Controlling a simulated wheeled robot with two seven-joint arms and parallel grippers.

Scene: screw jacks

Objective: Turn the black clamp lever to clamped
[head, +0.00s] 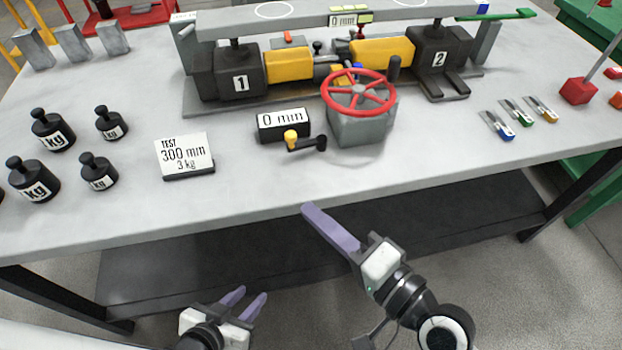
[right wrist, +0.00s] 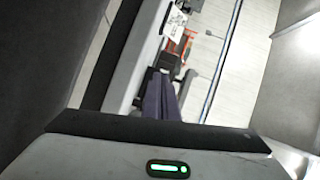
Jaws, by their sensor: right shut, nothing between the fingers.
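A short lever with a black arm (head: 310,144) and a yellow end sits in front of the grey gearbox, beside the "0 mm" display (head: 284,124); it looks like the clamp lever, but no clamped or free marking is readable. The red handwheel (head: 359,92) lies on top of the gearbox (head: 362,128). My right gripper (head: 308,209) is shut and empty in front of the table edge, below the lever and apart from it. Its fingers (right wrist: 161,97) also show in the right wrist view. My left gripper (head: 246,296) is open and empty, lower left, away from the table.
Jacks 1 (head: 240,83) and 2 (head: 439,60) stand behind, under a grey beam. Several black weights (head: 47,132) and a test card (head: 185,154) are on the left. Coloured tags (head: 517,112) and a red block (head: 577,91) are on the right. The table's front strip is clear.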

